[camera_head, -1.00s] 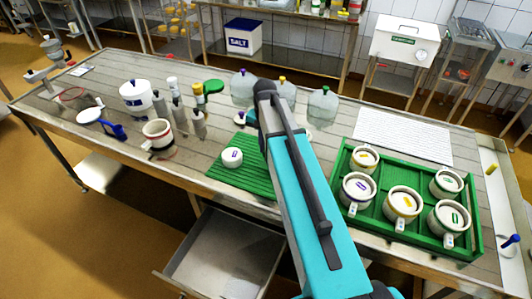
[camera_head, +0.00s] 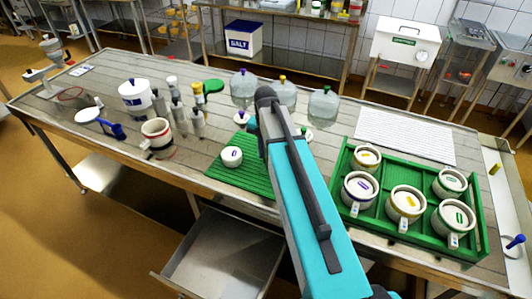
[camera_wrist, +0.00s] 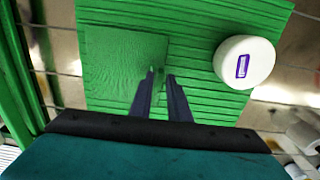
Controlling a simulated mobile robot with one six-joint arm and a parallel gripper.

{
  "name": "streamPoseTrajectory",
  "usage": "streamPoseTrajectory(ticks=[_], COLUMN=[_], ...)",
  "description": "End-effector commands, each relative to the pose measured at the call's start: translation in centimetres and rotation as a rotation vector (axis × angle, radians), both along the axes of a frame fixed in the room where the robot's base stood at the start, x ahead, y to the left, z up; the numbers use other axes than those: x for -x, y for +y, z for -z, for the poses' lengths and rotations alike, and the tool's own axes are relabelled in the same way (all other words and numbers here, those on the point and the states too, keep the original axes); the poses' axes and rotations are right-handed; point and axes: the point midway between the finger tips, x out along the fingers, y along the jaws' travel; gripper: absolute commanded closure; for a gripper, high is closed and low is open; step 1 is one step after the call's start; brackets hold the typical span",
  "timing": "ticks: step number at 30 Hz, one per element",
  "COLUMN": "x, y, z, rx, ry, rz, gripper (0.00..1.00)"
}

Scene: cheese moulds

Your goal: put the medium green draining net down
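The green draining net (camera_wrist: 115,60) shows in the wrist view as a smooth, square patch over the green slatted mat (camera_wrist: 200,20). My gripper (camera_wrist: 160,74) is at its right edge, the two dark fingers close together with a strip of green between them. The fingers look shut on the net's edge. Whether the net touches the mat or hangs just above it, I cannot tell. In the head view my arm hides the gripper, the net and part of the mat (camera_head: 235,178). I cannot judge the net's size against others.
A white round pot with a purple label (camera_wrist: 245,62) stands on the mat, right of my gripper; it also shows in the head view (camera_head: 232,156). A green tray (camera_head: 385,212) with several labelled moulds is to the right. Bottles, jugs and large jars stand behind and left.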

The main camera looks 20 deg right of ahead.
Motion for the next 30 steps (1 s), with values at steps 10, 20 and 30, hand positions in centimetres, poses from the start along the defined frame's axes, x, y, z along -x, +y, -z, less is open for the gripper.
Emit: streamPoseTrajectory(ticks=[10,20,30], x=[0.0,0.0,-0.1], y=[-0.1,-0.1,-0.2], z=[-0.1,-1.1,-4.2], rx=[0.000,0.001,0.000], ry=[0.000,-0.001,-0.001], rz=[0.001,0.002,0.002], gripper=[0.73,0.73,0.73])
